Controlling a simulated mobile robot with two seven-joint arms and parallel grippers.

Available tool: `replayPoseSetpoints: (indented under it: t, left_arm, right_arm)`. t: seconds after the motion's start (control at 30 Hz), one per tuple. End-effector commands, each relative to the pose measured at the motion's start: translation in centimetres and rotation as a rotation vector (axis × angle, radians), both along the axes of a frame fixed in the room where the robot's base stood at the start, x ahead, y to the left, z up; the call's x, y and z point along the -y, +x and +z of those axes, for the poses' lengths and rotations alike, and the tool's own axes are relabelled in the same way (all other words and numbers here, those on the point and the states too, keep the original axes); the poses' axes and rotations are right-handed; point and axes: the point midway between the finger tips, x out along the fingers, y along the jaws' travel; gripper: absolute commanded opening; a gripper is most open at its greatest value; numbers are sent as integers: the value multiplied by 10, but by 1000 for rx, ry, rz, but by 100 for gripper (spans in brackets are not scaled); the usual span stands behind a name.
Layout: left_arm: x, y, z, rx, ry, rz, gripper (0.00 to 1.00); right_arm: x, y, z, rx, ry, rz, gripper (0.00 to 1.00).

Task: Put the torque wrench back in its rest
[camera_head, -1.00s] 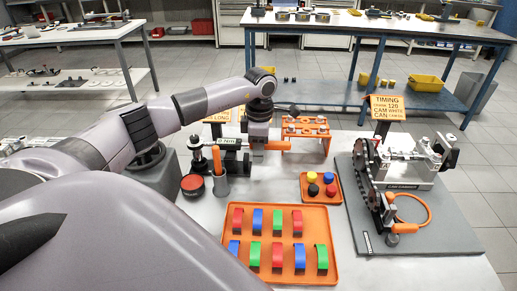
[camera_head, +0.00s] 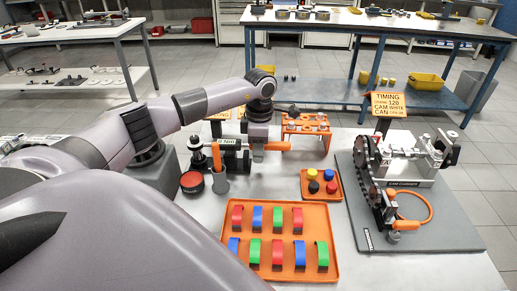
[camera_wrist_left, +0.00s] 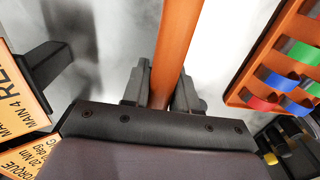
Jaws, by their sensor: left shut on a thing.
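The torque wrench (camera_head: 277,146) shows its orange handle low over the table in the head view. My left gripper (camera_head: 258,155) is shut on it, and the handle sticks out to the right of the fingers. In the left wrist view the orange handle (camera_wrist_left: 176,45) runs down between the two dark fingers of my left gripper (camera_wrist_left: 160,85). The wrench's far end is hidden by the gripper and the dark fixture (camera_head: 231,157) to its left. I cannot tell which part is the rest or whether the wrench touches it. My right gripper is not in view.
An orange tray (camera_head: 328,235) of coloured caps stands in front, with a small orange tray (camera_head: 336,196) behind it. A timing fixture (camera_head: 405,172) stands on a grey mat at right. A grey cup (camera_head: 221,184) and red-topped disc (camera_head: 192,182) stand left. An orange rack (camera_head: 305,128) stands behind.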

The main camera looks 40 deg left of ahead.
Motion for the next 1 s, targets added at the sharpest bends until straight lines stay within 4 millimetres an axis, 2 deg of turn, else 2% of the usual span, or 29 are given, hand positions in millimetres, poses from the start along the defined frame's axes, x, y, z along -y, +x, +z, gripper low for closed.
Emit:
replayPoseSetpoints:
  t: [1.0]
  left_arm:
    - [0,1,-15,2,-1,0,0]
  right_arm:
    - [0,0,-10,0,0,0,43]
